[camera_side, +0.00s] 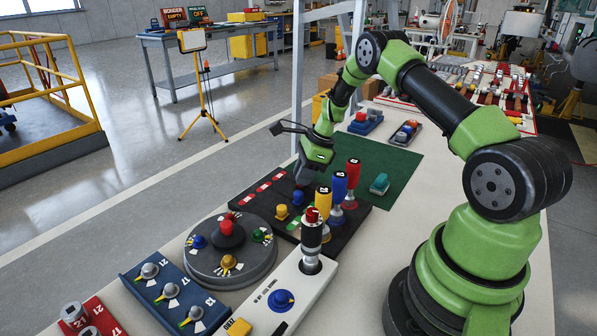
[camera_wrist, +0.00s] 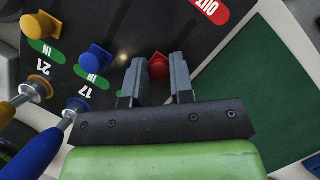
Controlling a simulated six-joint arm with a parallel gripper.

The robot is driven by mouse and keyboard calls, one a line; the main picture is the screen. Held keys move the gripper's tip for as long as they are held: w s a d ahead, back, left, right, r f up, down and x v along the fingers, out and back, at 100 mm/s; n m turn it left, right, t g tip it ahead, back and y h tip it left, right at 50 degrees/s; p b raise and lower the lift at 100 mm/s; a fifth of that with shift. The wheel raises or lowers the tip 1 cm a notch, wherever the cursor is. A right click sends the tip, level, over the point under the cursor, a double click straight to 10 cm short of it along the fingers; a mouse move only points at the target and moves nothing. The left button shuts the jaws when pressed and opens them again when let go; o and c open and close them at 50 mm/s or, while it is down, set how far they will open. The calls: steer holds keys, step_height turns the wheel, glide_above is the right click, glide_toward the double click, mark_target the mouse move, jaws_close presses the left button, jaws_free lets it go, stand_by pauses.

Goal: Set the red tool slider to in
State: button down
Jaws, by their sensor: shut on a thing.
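The red tool slider (camera_wrist: 159,68) shows in the wrist view between the two fingers of my gripper (camera_wrist: 160,80). My gripper is shut on it, low over the black slider panel (camera_wrist: 120,15). A red OUT label (camera_wrist: 209,8) lies up and to the right of it, some way off. In the side view my gripper (camera_side: 304,178) is at the panel's far end and hides the red slider. The blue slider (camera_wrist: 95,60) and yellow slider (camera_wrist: 40,25) sit beside green IN labels.
Tall yellow, blue and red handles (camera_side: 353,172) stand close to my gripper on the panel's right side. A round dial base (camera_side: 205,265) and a white panel with a joystick (camera_side: 262,318) are nearer the camera. A green mat (camera_side: 398,165) with a teal block lies beyond.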

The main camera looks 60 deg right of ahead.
steer(key=c, duration=1)
jaws_free()
steer(key=v, duration=1)
